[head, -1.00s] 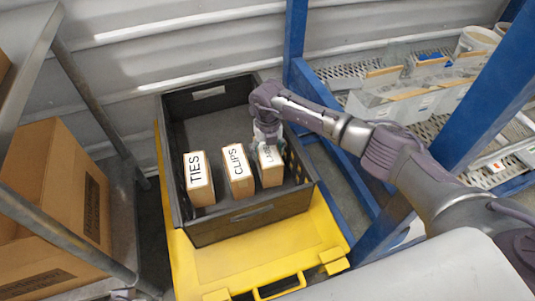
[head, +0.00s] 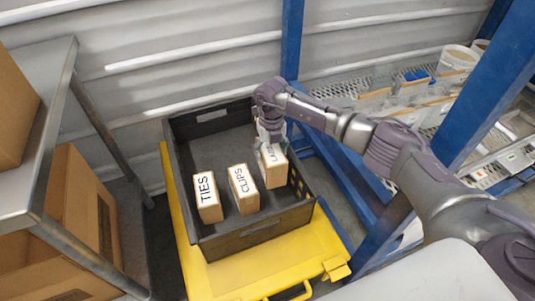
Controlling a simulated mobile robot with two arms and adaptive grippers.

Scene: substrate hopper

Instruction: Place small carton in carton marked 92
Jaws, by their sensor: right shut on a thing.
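My right gripper (head: 270,139) is shut on a small carton (head: 275,172) whose label is partly hidden by the fingers. The carton is upright, at the right side inside a dark grey crate (head: 250,238), and seems slightly raised. Two similar cartons stand in the crate to its left, marked CLIPS (head: 244,190) and TIES (head: 207,198). I can read no 92 in view. A large brown carton (head: 102,225) stands on the lower shelf at the left, and part of another (head: 15,112) shows on the upper shelf. My left gripper is not in view.
The crate sits on a yellow platform (head: 225,277). A metal shelf unit (head: 55,85) is at the left. A blue-framed rack (head: 470,110) with white bins stands at the right, close to my right arm. A corrugated wall closes the back.

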